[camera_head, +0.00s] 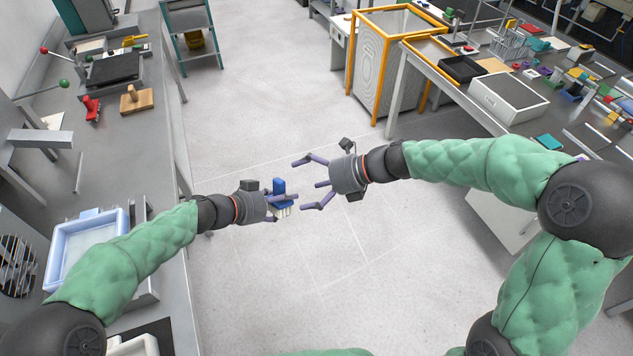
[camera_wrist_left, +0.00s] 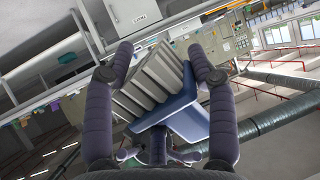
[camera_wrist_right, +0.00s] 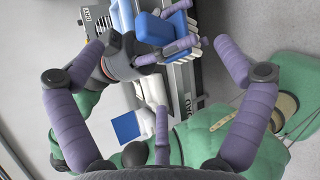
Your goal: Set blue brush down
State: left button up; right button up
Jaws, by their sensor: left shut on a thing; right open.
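The blue brush (camera_head: 280,190) has a blue body and pale bristles. My left gripper (camera_head: 282,199) is shut on it, holding it in the air over the floor, to the right of the left bench. In the left wrist view the brush (camera_wrist_left: 182,112) sits between the fingers, its pale bristle rows toward the upper left. My right gripper (camera_head: 312,182) is open and empty, a short gap to the right of the brush and facing it. In the right wrist view the brush (camera_wrist_right: 158,28) shows beyond the open fingers.
The left bench (camera_head: 150,165) carries a light-blue tray (camera_head: 62,262), a red-handled tool (camera_head: 91,107) and a wooden block (camera_head: 136,101).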

aim_at(285, 191)
jog(key=x, duration=0.9)
jog(key=shift+a+f, duration=0.15)
jog(key=shift+a, duration=0.05)
jog(key=c, duration=1.2)
pick_arm(q)
jog(key=o, duration=1.2)
pick_arm(e)
jog(key=shift+c, duration=0.5)
pick_arm(q)
jog(key=o, duration=0.3)
pick_arm(e)
jog(key=c, duration=0.7)
pick_arm(q)
jog(key=shift+o, duration=0.2)
